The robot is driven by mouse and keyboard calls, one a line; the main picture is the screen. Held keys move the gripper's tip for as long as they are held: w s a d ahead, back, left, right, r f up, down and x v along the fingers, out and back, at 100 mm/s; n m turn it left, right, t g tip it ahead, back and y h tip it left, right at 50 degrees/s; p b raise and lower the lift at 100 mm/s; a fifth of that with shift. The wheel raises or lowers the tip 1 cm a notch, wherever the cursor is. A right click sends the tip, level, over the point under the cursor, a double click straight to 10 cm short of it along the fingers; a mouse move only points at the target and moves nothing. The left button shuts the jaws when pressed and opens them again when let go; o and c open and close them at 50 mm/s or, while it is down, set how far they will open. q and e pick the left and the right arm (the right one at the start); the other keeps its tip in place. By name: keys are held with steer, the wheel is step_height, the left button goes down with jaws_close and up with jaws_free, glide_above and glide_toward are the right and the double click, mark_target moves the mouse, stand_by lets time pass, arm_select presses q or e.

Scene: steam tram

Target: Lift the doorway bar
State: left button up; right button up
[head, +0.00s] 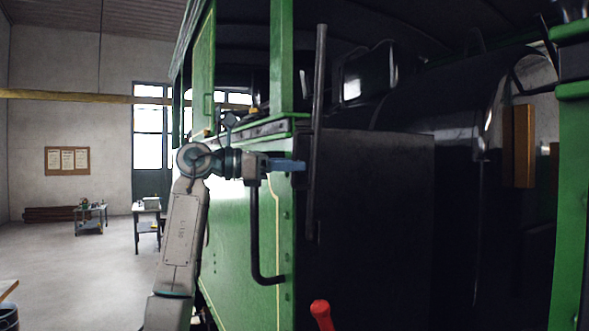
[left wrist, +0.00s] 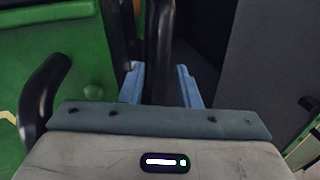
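A long dark bar (head: 317,110) stands nearly upright, leaning slightly, at the left edge of the doorway in the green tram side. It is the likeliest doorway bar. My left gripper (head: 300,165) reaches it from the left at about mid-height, with its blue fingers pointing at the bar. In the left wrist view, the bar (left wrist: 159,45) runs between the two blue fingers of the gripper (left wrist: 160,88). The fingers are apart, with a small gap at the right finger. Whether the left finger touches the bar is unclear. My right gripper is not in view.
A black curved handrail (head: 257,240) is fixed to the green panel (head: 232,245) just below my left gripper. A red-tipped lever (head: 321,313) stands low in front. The black boiler (head: 450,130) fills the cab. Floor on the left (head: 90,270) is open, with carts farther back.

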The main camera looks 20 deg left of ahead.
arm_select(q)
steer(key=b+v, duration=0.4)
steer(key=v, duration=0.5)
steer(key=shift+s+a, duration=0.2)
steer(key=shift+a, duration=0.05)
steer(key=shift+f, duration=0.1)
